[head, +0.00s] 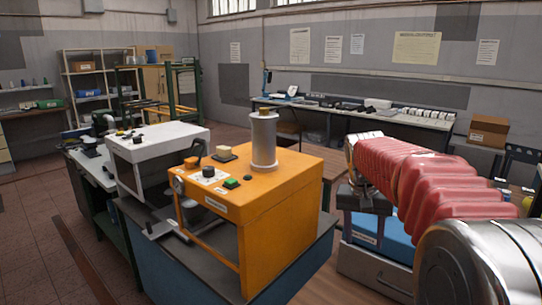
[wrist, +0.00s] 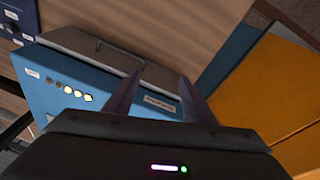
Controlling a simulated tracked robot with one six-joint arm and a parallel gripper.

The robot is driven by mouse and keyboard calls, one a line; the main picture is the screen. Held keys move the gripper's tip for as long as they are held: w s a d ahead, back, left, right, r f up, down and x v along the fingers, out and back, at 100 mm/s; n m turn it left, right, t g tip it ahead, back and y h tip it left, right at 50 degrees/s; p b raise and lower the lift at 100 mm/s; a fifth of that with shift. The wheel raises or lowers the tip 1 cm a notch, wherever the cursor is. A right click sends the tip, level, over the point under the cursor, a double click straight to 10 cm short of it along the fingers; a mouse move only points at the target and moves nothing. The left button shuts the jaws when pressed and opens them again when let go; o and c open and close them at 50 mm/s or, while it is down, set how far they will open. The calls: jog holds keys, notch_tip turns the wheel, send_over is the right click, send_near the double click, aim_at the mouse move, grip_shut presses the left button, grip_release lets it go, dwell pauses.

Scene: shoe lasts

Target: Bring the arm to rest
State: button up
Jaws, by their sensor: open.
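My arm, in a red ribbed sleeve (head: 415,178), reaches in from the right in the head view, at the right of the orange machine. In the wrist view my gripper (wrist: 162,77) shows two dark fingers spread apart, with nothing between them. Behind the fingers in that view lies a blue machine (wrist: 62,72) with a grey top and a row of small lights. I cannot tell how far the fingertips are from it. In the head view the arm's end and the sleeve partly hide the blue machine (head: 382,249).
The orange machine (head: 280,200) with a metal cylinder (head: 263,138) stands left of the arm; its orange surface also fills the right of the wrist view (wrist: 285,95). A white machine (head: 160,150) stands farther left. A long bench (head: 350,112) lines the back wall. The floor at left (head: 28,215) is clear.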

jog(key=s+a+f+n+t+y, duration=0.1)
jog(key=s+a, duration=0.3)
jog(key=s, duration=1)
jog(key=s+a+f+n+t, duration=0.2)
jog(key=s+a+n+t, duration=0.1)
jog(key=s, duration=1.2)
jog(key=shift+a+n+y, duration=0.4)
jog(key=shift+a, duration=0.25)
